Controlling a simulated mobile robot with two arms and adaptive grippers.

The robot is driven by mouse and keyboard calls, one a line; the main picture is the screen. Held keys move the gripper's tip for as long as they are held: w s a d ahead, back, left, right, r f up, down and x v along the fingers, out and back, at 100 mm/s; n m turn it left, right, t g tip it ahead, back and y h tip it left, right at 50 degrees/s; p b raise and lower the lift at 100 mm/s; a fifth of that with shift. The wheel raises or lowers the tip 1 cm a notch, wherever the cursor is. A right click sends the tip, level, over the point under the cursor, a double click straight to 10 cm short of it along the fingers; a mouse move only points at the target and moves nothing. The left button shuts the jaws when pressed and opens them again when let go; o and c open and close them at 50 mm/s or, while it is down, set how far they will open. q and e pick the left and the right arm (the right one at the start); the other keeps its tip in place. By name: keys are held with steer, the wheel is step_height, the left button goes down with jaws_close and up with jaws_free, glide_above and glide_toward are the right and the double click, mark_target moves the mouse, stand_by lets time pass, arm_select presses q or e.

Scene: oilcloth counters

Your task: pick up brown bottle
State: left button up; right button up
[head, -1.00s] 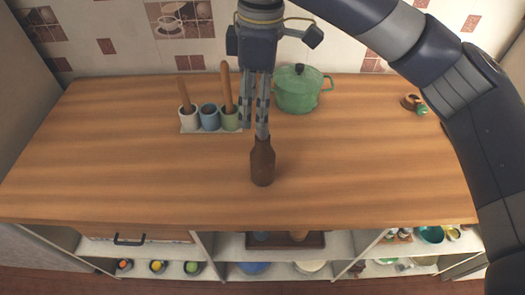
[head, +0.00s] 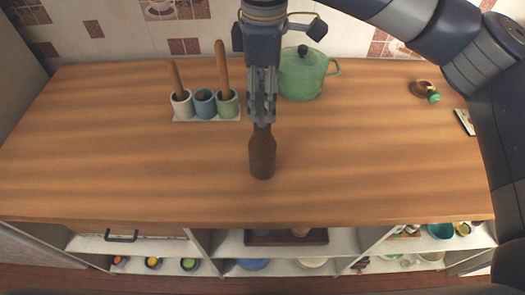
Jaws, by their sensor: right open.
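The brown bottle (head: 262,155) stands upright on the wooden counter, near the middle and towards the front. My right gripper (head: 262,118) points down with its fingertips at the bottle's neck and hides the bottle's top. The jaws are open; I cannot tell whether a finger touches the neck. My left gripper is not in view.
A tray (head: 207,119) with three cups and wooden utensils stands left of the gripper. A green pot (head: 301,76) stands behind to the right. A small brown object with a green part (head: 426,91) lies far right. Shelves (head: 345,240) are below the counter's front edge.

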mark_target(262, 117)
steer(key=shift+s+a+f+p, duration=0.1)
steer(key=shift+f+p, duration=0.25)
steer(key=shift+f, duration=1)
steer(key=shift+s+a+f+p, duration=0.1)
steer(key=shift+f+p, duration=0.25)
steer(key=shift+f, duration=0.95)
jaws_close()
